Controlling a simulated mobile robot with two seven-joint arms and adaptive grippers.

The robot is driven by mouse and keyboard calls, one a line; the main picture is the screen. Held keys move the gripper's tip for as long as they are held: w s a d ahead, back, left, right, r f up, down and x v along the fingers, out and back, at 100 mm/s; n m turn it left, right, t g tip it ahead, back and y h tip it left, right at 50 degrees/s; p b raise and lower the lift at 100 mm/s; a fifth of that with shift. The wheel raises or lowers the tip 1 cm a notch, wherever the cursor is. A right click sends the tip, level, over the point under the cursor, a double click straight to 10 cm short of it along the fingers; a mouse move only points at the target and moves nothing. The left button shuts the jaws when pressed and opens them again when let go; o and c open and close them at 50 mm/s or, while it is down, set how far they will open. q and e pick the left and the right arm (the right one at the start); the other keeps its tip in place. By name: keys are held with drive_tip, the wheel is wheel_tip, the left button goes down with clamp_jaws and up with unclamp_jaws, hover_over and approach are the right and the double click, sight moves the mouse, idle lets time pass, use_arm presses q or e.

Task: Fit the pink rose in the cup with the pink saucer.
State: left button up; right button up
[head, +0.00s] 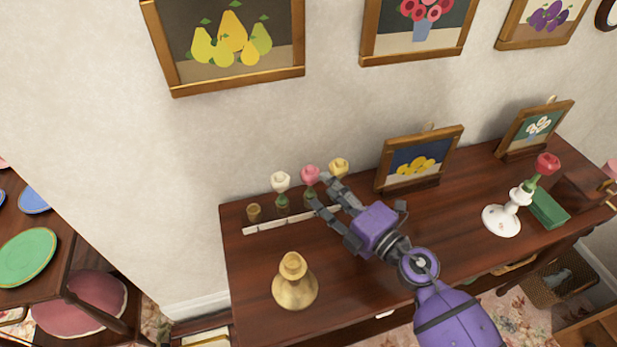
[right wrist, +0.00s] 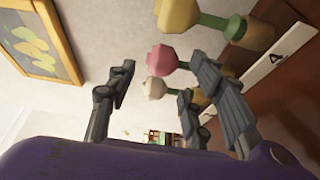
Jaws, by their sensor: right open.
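The pink rose (head: 310,174) stands upright in a row on the wooden tabletop, between a white rose (head: 280,181) and a yellow rose (head: 339,166). The pink rose also shows in the right wrist view (right wrist: 164,60), with a green stem. My right gripper (head: 319,191) is open, its fingertips close to the pink rose's stem; I cannot tell whether they touch it. Its fingers also show in the right wrist view (right wrist: 165,98). I cannot make out a cup with a pink saucer; a pink thing (head: 611,169) is cut off at the right edge. My left gripper is not in view.
A yellow vase (head: 294,284) stands at the table's front left. Framed pictures (head: 419,163) stand along the back. The middle front is mostly clear.

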sight(317, 179)
drive_tip(key=x, duration=0.5)
drive_tip(key=shift+w+r, duration=0.1)
drive_tip(key=shift+w, duration=0.05)
drive_tip(key=c, duration=1.2)
